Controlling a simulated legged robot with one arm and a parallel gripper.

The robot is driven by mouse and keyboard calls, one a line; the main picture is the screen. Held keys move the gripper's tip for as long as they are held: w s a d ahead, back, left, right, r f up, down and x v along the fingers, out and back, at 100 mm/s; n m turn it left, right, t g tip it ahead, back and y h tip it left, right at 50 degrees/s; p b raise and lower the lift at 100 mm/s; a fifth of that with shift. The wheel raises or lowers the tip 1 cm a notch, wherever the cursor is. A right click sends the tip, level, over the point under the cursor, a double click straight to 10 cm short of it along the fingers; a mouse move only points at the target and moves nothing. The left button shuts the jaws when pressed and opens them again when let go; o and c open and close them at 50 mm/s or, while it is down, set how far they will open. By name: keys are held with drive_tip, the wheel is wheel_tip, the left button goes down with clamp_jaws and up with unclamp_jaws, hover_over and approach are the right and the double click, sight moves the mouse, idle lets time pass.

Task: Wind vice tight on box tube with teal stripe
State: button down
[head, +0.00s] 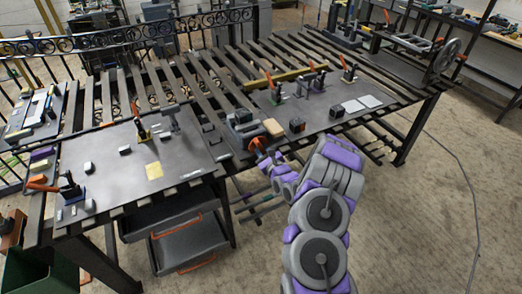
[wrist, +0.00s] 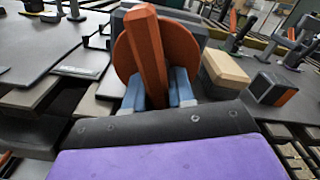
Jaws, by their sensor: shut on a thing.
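The vice (head: 240,120) is a grey-blue block at the front edge of the worktable. Its orange handwheel (head: 256,144) faces me, and the wheel's round disc with an orange handle bar (wrist: 147,45) fills the middle of the wrist view. My gripper (head: 264,155) is at the wheel. In the wrist view my gripper (wrist: 157,92) has its blue-grey fingers on either side of the orange bar, shut on it. The vice's jaws are mostly hidden behind the disc in the wrist view. I cannot make out a teal stripe or tell whether a tube sits between the jaws.
A tan wooden block (head: 273,127) and a dark block with an orange face (head: 297,125) stand right of the vice. A dark plate (head: 130,160) with clamps and small blocks lies left. A dark shelf cart (head: 180,240) is under the table. The floor at right is clear.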

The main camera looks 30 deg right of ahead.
drive_tip(key=shift+a+f+m+b, duration=0.1)
drive_tip(key=shift+f+m+b, duration=0.1)
drive_tip(key=shift+m, duration=0.35)
drive_tip(key=shift+a+f+m+b, duration=0.1)
drive_tip(key=shift+m+b, duration=0.1)
drive_tip(key=shift+m, duration=0.35)
drive_tip(key=shift+r, duration=0.1)
drive_tip(key=c, duration=1)
unclamp_jaws()
drive_tip(key=shift+r, duration=0.1)
drive_tip(key=shift+c, duration=0.2)
drive_tip(key=s+p, duration=0.3)
drive_tip(key=s, duration=1.4)
drive_tip(key=shift+s+d, duration=0.15)
drive_tip(key=shift+d, duration=0.25)
